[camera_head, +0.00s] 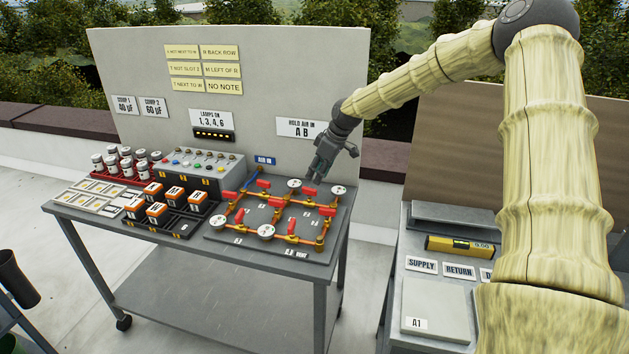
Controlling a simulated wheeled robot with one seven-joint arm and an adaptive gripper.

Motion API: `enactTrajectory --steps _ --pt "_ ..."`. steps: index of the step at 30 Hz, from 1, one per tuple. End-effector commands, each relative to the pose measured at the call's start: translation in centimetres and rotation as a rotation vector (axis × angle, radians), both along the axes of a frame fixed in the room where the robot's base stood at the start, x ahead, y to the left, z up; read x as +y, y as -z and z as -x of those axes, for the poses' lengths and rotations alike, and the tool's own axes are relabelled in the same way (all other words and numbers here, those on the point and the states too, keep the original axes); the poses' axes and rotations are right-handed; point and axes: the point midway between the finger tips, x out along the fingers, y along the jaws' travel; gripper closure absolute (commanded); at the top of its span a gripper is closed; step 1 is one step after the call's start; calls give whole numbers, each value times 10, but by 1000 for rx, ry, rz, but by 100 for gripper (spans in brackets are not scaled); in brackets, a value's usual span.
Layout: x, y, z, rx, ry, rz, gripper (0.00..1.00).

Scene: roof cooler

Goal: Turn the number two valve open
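A grey valve board (218,243) lies on the right part of the table. It carries brass pipes, several red-handled valves and white round gauges. The small number tags beside the valves are too small to read surely, so I cannot tell which red handle (277,202) is the number two valve. My gripper (314,179) points down over the back right of the board, close to a gauge (294,184) and a red handle (309,191). Whether it touches either is unclear. Its fingers are small and dark, and their gap cannot be made out.
A switch box (200,170) with an upright sign panel (270,75) stands behind. A second bench (435,310) with a yellow level (460,245) is at right.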

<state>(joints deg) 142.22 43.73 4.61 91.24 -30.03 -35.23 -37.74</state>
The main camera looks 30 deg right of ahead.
Motion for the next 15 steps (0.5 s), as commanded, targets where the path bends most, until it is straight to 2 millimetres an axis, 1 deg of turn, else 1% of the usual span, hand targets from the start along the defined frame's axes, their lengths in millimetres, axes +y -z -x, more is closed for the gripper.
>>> enactTrajectory --steps 1,7,12,15 --pt "-2 -8 2 -3 1 1 66" --pt "-7 -31 10 -3 1 1 66" --pt "-10 -42 14 0 0 1 66" --pt "-11 -46 16 -1 0 0 66"
